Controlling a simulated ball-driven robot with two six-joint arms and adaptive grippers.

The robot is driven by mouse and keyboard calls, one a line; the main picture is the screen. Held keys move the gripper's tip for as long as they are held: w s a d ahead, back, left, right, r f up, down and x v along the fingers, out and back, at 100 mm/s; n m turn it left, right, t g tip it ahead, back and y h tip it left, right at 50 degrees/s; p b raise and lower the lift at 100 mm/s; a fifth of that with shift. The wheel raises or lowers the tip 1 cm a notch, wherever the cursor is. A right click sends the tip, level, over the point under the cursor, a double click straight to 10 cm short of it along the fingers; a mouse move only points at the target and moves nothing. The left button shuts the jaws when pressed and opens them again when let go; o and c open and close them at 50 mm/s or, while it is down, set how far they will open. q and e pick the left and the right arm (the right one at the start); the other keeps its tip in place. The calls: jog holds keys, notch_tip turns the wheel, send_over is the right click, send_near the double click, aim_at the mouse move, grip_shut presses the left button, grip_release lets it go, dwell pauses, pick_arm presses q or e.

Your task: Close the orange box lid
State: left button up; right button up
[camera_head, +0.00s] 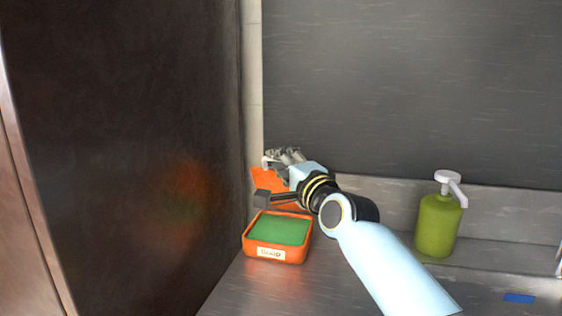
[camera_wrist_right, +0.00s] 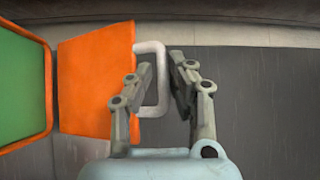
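The orange box (camera_head: 247,243), with a green inside and a front label, sits open on the counter in the head view; it also shows at the left edge of the wrist view (camera_wrist_right: 48,90). Its orange lid (camera_head: 264,182) is swung back behind it, partly hidden by my right gripper (camera_head: 272,162). In the wrist view the lid (camera_wrist_right: 92,85) has a pale handle loop (camera_wrist_right: 152,46). My right gripper (camera_wrist_right: 162,68) has its fingers apart, either side of the handle's outer bar. I cannot tell whether either finger touches it. My left gripper is not in view.
A green pump bottle (camera_head: 438,225) stands to the right on the counter, with a small blue item (camera_head: 518,298) near the front right. A dark tall panel (camera_head: 120,150) rises left of the box, and a grey wall (camera_head: 410,80) stands behind.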

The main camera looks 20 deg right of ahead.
jog(key=s+d+f, duration=0.1)
jog(key=s, duration=1)
jog(key=shift+s, duration=0.4)
jog(key=shift+d+f, duration=0.1)
jog(key=shift+f, duration=0.05)
